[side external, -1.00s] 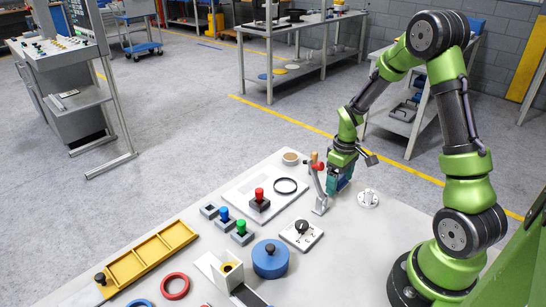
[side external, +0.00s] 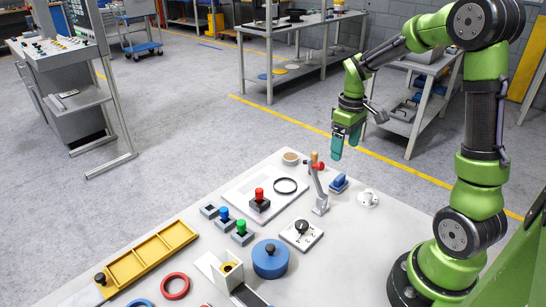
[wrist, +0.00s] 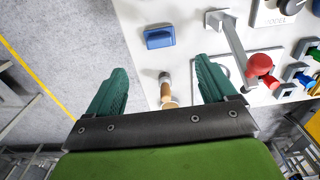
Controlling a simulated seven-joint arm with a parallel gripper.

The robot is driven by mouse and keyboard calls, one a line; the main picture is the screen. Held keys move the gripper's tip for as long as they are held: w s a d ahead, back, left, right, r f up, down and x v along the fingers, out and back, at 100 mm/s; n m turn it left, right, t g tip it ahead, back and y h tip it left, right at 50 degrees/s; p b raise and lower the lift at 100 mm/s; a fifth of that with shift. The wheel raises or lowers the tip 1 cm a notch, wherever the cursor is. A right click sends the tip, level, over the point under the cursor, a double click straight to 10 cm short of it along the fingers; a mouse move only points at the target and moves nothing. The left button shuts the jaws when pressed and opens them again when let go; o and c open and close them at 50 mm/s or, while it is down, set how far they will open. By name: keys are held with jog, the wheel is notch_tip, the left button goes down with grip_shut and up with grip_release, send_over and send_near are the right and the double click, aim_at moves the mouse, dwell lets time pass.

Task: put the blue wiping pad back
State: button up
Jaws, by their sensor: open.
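The blue wiping pad (side external: 339,182) sits at the back edge of the light table, between the upright lever and the white round fitting. It also shows in the wrist view (wrist: 159,38) as a small blue block, apart from everything around it. My gripper (side external: 346,146) hangs above and behind the pad, clear of it. Its two teal fingers (wrist: 160,75) are spread with nothing between them that I can see held. The pad's underside, and what exactly it rests on, is too small to tell.
An upright metal lever with a red knob (side external: 318,166) stands close left of the pad, near a wooden handle (side external: 314,155). The white round fitting (side external: 368,199) is to the right. A grey plate bears a black ring (side external: 285,179). Open floor lies behind the table.

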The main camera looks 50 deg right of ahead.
jog(key=s+a+r+m+t+y, duration=0.1)
jog(key=s+a+r+m+t, duration=0.1)
jog(key=a+r, duration=0.4)
jog(key=s+a+r+m+t+y, duration=0.1)
jog(key=s+a+r+t, duration=0.4)
jog(key=a, duration=0.9)
jog(key=shift+s+r+m, duration=0.45)
jog(key=shift+s+m, duration=0.05)
jog(key=shift+s, duration=0.6)
